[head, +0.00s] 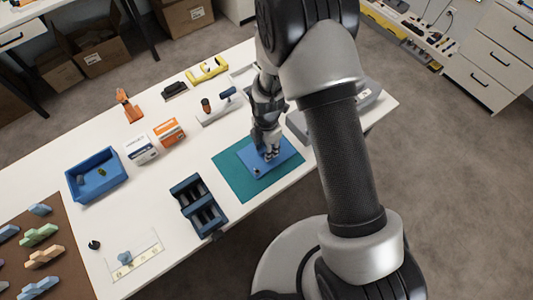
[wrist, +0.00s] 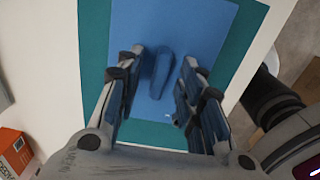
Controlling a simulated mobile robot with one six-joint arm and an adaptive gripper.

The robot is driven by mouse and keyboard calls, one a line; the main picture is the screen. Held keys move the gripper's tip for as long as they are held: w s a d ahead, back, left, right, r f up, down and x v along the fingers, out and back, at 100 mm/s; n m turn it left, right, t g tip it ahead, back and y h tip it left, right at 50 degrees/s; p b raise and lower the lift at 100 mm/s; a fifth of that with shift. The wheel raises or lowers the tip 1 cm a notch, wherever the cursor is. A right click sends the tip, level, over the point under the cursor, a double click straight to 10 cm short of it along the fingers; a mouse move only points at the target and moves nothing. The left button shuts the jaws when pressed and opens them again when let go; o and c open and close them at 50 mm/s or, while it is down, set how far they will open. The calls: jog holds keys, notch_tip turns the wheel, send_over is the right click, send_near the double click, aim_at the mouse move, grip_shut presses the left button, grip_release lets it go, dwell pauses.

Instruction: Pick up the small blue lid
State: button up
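The small blue lid (head: 288,158) is a flat blue rectangle lying on a teal mat (head: 229,174) on the white table. In the wrist view the lid (wrist: 205,25) fills the middle, with a raised blue handle (wrist: 160,75) near its centre. My gripper (head: 267,152) is over the lid, pointing down. In the wrist view its two fingers (wrist: 160,66) are apart, one on each side of the handle, with a gap showing on both sides. Nothing is held. Whether the fingertips touch the lid's surface, I cannot tell.
A dark blue vise-like block (head: 199,206) stands on the table left of the mat. A blue open bin (head: 95,176) and white and orange boxes (head: 168,131) stand further left. Grey items are close on the mat's right, partly behind my arm.

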jog(key=shift+f, duration=0.1)
jog(key=shift+c, duration=0.2)
grip_shut()
